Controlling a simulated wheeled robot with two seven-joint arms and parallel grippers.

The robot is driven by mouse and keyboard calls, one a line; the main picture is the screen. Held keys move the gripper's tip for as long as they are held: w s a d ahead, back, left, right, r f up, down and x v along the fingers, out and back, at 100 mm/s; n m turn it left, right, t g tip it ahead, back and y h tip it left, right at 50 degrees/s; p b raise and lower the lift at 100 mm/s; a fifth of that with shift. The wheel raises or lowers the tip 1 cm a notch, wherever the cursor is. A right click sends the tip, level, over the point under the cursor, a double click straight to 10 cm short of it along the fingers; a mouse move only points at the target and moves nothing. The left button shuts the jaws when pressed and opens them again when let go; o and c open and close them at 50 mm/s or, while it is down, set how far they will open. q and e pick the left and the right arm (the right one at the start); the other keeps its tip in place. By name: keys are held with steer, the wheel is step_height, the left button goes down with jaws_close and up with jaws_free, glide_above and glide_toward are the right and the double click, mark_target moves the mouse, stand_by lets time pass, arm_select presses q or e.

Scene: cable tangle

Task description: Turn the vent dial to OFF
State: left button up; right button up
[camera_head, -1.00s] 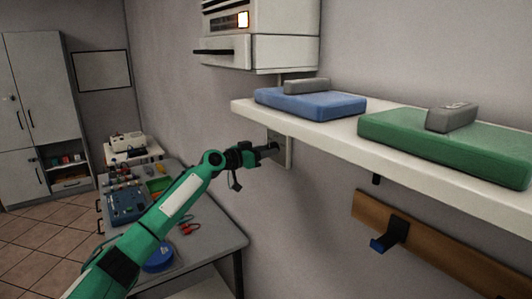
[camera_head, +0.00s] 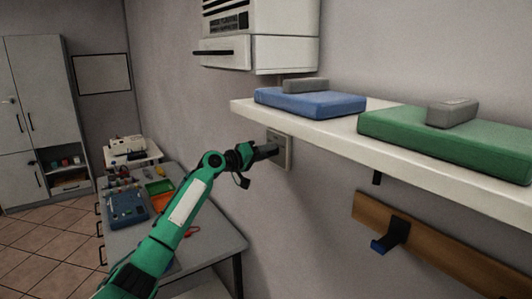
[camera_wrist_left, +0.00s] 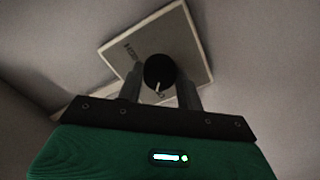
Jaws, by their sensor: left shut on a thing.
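The vent dial (camera_wrist_left: 159,69) is a round black knob with a pale pointer line, on a light square plate (camera_wrist_left: 185,35) fixed to the wall. In the left wrist view the plate looks tilted, and small lettering on its left side is too small to read surely. My left gripper (camera_wrist_left: 160,88) has its two fingers on either side of the knob, shut on it. In the head view my left gripper (camera_head: 265,152) reaches the wall plate (camera_head: 284,151) under the shelf and hides the knob. My right gripper is out of view.
A shelf (camera_head: 335,137) holds blue (camera_head: 310,103) and green (camera_head: 440,140) cases just above my gripper. A wooden rail (camera_head: 440,255) with a hook (camera_head: 392,234) is lower right. A workbench (camera_head: 205,240) stands left below.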

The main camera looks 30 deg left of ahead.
arm_select(q)
steer(key=shift+n, duration=0.7)
steer(key=o, duration=1)
steer(key=shift+s+a, duration=0.1)
steer(key=shift+n, duration=0.3)
steer(key=shift+b+v, duration=2.95)
steer(key=shift+v, duration=3.85)
